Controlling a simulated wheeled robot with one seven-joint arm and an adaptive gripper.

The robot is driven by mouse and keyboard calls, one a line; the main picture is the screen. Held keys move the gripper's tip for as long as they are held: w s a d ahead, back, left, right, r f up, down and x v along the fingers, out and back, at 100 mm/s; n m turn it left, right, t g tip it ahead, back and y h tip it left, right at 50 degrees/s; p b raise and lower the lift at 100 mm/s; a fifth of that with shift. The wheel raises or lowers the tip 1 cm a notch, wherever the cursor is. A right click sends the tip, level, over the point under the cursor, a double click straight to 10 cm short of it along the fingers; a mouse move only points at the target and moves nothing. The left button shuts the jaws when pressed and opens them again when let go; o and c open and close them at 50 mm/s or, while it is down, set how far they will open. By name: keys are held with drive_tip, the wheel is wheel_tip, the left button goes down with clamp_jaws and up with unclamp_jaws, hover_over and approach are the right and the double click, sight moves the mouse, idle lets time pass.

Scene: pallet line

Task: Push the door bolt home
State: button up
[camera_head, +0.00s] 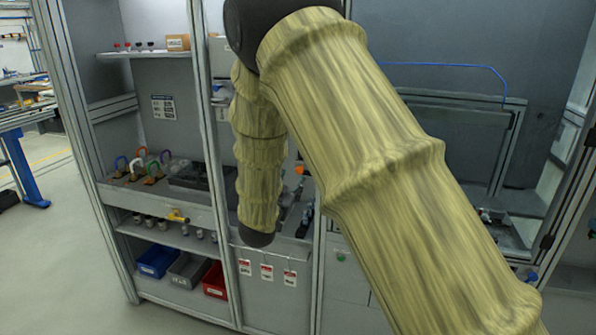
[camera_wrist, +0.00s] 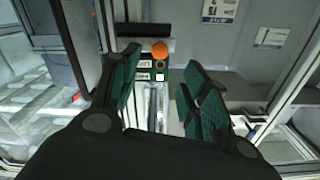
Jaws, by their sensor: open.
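An orange round knob (camera_wrist: 160,49), which looks like the handle of the door bolt, shows in the wrist view just above the gap between my fingers. Below it is a small dark fitting with pale and green marks (camera_wrist: 144,70). My gripper (camera_wrist: 162,72) is open, with green padded fingers on either side of that fitting and nothing held. I cannot tell whether a finger touches it. In the head view a small orange spot (camera_head: 300,170), likely the same knob, shows between my arm's sleeved sections. My gripper cannot be made out there, and the bolt's rod and socket are unclear.
Cabinet frame posts (camera_head: 205,130) stand close to my arm. At left are shelves with coloured padlocks (camera_head: 138,165) and several bins, including a red one (camera_head: 214,280). Red-and-white tags (camera_head: 266,272) hang below the middle bay. Open floor (camera_head: 60,260) lies at left.

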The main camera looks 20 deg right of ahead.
drive_tip(key=p+x, duration=0.2)
drive_tip(key=x, duration=0.6)
drive_tip(key=shift+w+d+p, duration=0.2)
drive_tip(key=shift+d+p, duration=0.1)
drive_tip(key=shift+p, duration=0.1)
drive_tip(key=shift+f, duration=0.1)
drive_tip(key=shift+c, duration=0.5)
clamp_jaws()
